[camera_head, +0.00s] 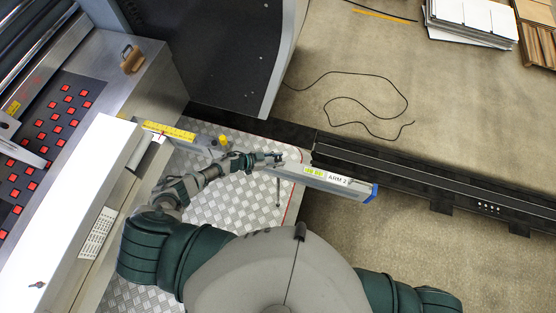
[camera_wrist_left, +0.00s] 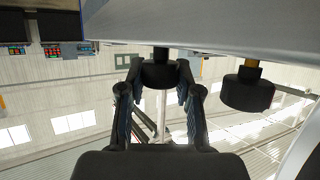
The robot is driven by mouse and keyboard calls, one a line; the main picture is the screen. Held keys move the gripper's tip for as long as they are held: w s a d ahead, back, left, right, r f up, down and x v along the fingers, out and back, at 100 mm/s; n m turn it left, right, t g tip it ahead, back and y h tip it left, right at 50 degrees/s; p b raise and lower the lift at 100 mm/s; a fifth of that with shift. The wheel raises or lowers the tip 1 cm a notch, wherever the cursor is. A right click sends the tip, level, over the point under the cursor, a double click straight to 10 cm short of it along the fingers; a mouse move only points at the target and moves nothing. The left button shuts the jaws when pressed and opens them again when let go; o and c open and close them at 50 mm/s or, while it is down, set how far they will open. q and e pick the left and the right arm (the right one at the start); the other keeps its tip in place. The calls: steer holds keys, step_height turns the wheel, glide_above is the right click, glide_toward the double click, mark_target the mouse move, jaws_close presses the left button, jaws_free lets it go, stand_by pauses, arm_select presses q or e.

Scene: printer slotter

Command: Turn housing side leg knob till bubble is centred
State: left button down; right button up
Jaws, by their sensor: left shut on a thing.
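My left gripper (camera_head: 272,158) is at the side of the grey arm bar marked "ARM 2" (camera_head: 345,184), above the checker-plate floor. In the left wrist view, the fingers of the gripper (camera_wrist_left: 160,80) are shut on a black round knob (camera_wrist_left: 158,72) that hangs under the grey bar (camera_wrist_left: 200,28). A second black knob (camera_wrist_left: 248,91) hangs to the right, apart from the fingers. A small yellow-green patch (camera_head: 315,172), perhaps the level, is on the bar's face; a bubble is too small to make out. My right gripper is out of view.
A blue cap (camera_head: 372,193) ends the bar. A black rail (camera_head: 430,175) runs along the right. A yellow scale (camera_head: 168,130) and a yellow knob (camera_head: 223,140) are left of the gripper. A thin rod (camera_head: 278,192) stands below the bar. A black cable (camera_head: 350,75) lies on the floor.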

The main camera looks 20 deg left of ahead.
arm_select(q)
steer(key=shift+s+f+m+g, duration=0.1)
steer(key=shift+m+g, duration=0.2)
steer(key=shift+g, duration=0.1)
steer(key=c, duration=0.8)
jaws_free()
steer(key=shift+h, duration=0.3)
steer(key=v, duration=1.2)
